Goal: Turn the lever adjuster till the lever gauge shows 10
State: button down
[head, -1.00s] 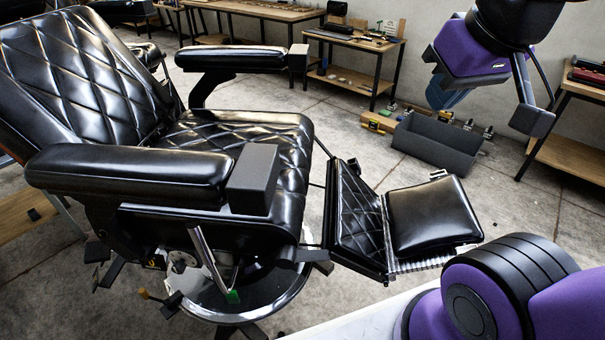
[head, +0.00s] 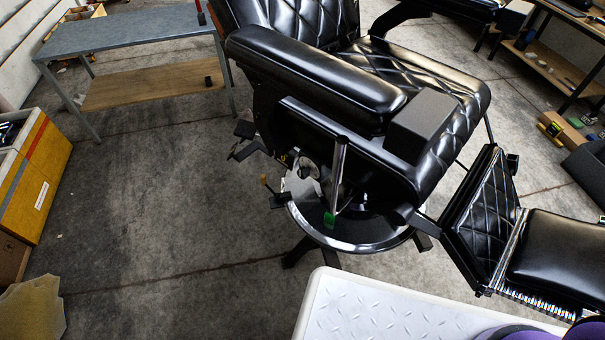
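The black barber chair (head: 330,75) stands in the middle of the head view, with its side towards me. A metal lever (head: 339,170) with a green piece (head: 329,219) at its lower end hangs on that side. Left of it, under the seat, is a pale round plate with small parts (head: 303,178) and a short stick with a tan tip (head: 264,180). I cannot tell which part is the adjuster, and no gauge reading is legible. My gripper is out of view; only a bit of my purple arm shows at the bottom right corner.
The chair's round base (head: 372,232) and footrest (head: 480,220) stick out near me. A grey table (head: 130,35) stands at the back left, and a yellow-orange cabinet (head: 35,185) at the left edge. The floor (head: 170,200) between them and the chair is largely clear.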

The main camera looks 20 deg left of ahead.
aim_at(304, 172)
jog(key=i+j, duration=0.1)
jog(key=j, duration=0.35)
jog(key=k+j+z, duration=0.15)
jog(key=k+j, duration=0.8)
